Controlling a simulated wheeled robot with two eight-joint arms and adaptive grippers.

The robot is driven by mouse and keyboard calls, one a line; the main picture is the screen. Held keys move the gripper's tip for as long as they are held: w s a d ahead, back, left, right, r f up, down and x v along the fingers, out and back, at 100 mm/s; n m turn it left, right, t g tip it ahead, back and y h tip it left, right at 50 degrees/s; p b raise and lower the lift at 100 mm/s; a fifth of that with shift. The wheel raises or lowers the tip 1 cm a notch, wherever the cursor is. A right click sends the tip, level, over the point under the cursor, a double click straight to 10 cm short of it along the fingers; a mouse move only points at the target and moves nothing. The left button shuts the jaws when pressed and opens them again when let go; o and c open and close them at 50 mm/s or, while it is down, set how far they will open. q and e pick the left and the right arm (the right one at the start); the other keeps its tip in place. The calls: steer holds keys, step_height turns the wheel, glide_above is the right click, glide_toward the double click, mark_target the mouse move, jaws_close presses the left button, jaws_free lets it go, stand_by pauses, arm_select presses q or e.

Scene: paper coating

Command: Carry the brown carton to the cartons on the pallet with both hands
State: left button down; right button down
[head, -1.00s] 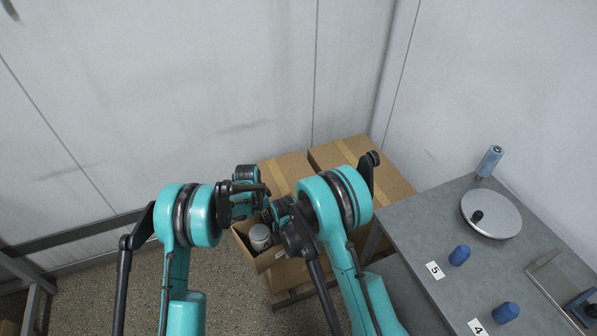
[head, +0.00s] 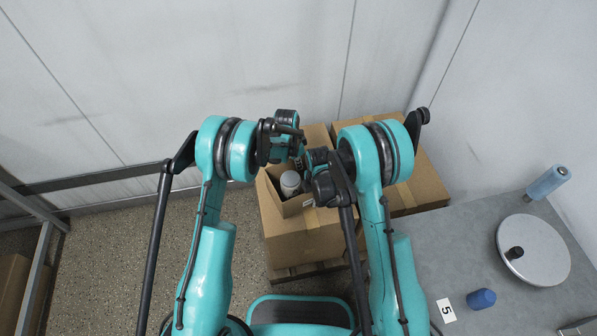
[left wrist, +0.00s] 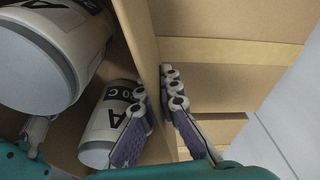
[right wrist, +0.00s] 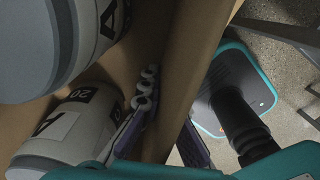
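The brown carton (head: 296,207) is open-topped and holds white labelled containers; one container (head: 290,182) shows in the head view. It is over the front of the left carton (head: 300,240) on the pallet (head: 300,271); I cannot tell whether it touches. My left gripper (head: 298,150) is at its far side. In the left wrist view its fingers (left wrist: 160,100) straddle a carton wall (left wrist: 142,40), closed on it. My right gripper (head: 318,178) is at its near right side. In the right wrist view its fingers (right wrist: 165,120) clamp another carton wall (right wrist: 200,40).
Another closed carton (head: 425,188) stands at the right on the pallet. A grey table (head: 440,245) with a round plate (head: 533,250) and a blue knob (head: 481,298) is at the right. Walls close off the back. A metal frame (head: 38,265) stands at the left.

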mark_target(314, 211)
arm_select(q)
steer(key=shift+w+f, duration=0.1)
steer(key=shift+f, duration=0.1)
arm_select(e)
steer(key=shift+f, duration=0.2)
